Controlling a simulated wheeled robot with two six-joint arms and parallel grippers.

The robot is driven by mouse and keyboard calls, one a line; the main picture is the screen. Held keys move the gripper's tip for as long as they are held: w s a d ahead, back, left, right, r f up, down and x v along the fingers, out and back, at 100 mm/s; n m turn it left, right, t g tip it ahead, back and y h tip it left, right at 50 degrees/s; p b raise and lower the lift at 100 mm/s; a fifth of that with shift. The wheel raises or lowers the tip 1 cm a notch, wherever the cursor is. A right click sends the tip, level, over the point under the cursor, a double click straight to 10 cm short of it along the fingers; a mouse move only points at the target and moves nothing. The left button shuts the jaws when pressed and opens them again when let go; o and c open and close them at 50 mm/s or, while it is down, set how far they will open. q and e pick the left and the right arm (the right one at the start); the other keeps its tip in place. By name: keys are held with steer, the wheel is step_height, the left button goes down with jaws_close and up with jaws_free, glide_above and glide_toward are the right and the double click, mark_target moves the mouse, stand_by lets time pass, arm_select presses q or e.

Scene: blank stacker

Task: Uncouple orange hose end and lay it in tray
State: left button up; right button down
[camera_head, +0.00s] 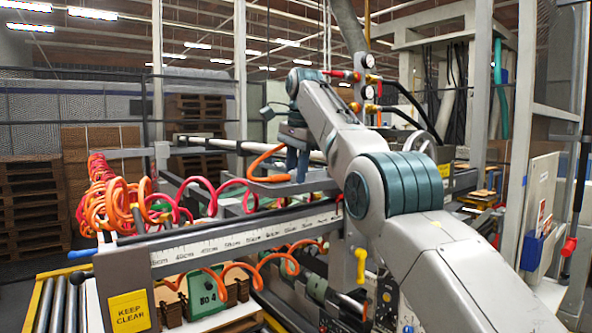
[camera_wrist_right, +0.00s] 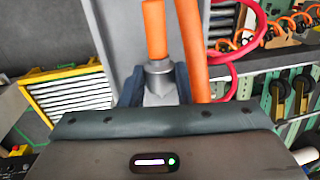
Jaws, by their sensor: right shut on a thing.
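My right gripper (camera_head: 297,168) is over a flat grey tray-like surface (camera_head: 262,189) on the machine. In the wrist view the gripper (camera_wrist_right: 158,90) is shut on the grey metal fitting of the orange hose end (camera_wrist_right: 155,32). The fitting (camera_wrist_right: 160,72) sits between the two dark fingers. In the head view the orange hose (camera_head: 262,160) arcs away to the left of the gripper. A second orange length (camera_wrist_right: 193,45) runs beside the right finger. I cannot tell whether the fitting touches the grey surface. My left gripper is not in view.
Coiled orange and pink hoses (camera_head: 110,200) hang at the left. A long scaled rail (camera_head: 245,236) crosses in front. Red and brass valve fittings (camera_head: 368,92) stand behind my arm. A red hose (camera_wrist_right: 245,45) loops at the right in the wrist view.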

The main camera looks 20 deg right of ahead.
steer(key=shift+f, duration=0.45)
steer(key=c, duration=1)
jaws_free()
steer(key=shift+c, duration=0.5)
steer(key=shift+c, duration=0.9)
step_height(320, 180, up, 9)
steer(key=p, duration=0.8)
steer(key=shift+r+p, duration=0.1)
steer(key=shift+p, duration=0.3)
